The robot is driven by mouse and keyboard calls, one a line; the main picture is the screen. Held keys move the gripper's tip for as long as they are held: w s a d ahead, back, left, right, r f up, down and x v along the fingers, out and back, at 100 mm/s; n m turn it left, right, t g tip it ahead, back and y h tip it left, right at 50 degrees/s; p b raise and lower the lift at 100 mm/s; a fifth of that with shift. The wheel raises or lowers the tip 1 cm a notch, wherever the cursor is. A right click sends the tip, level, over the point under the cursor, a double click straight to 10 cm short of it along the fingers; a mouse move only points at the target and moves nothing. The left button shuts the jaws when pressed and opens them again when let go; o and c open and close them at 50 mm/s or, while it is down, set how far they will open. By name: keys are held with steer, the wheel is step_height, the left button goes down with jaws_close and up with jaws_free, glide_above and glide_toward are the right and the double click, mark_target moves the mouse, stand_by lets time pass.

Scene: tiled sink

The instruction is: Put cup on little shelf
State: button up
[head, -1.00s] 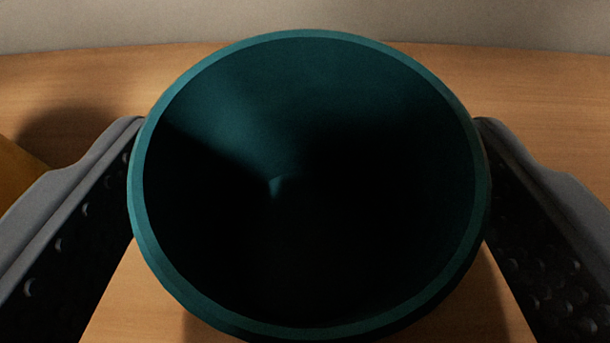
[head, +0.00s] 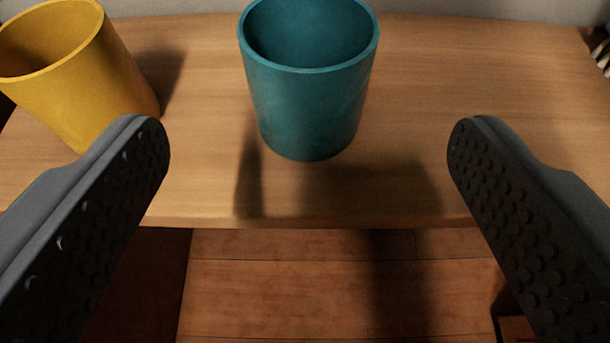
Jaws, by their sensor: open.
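A teal cup (head: 311,105) stands upright on a wooden shelf (head: 410,195), a little back from its front edge. Its open top faces up and its rim is partly cut off by the top of the view. My gripper (head: 308,135) is open and empty. Its two dark studded fingers are spread wide, one on each side of the cup and nearer to me, and neither touches it.
A yellow cup (head: 75,75) stands on the same shelf at the left, close to my left finger. A pale wall (head: 440,8) is behind. The shelf right of the teal cup is clear. Brown wooden boards (head: 300,285) lie below the front edge. A light, ribbed object (head: 603,55) is partly seen at the far right.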

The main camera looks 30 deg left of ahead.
steer(key=shift+p+v, duration=0.75)
steer(key=shift+p, duration=0.5)
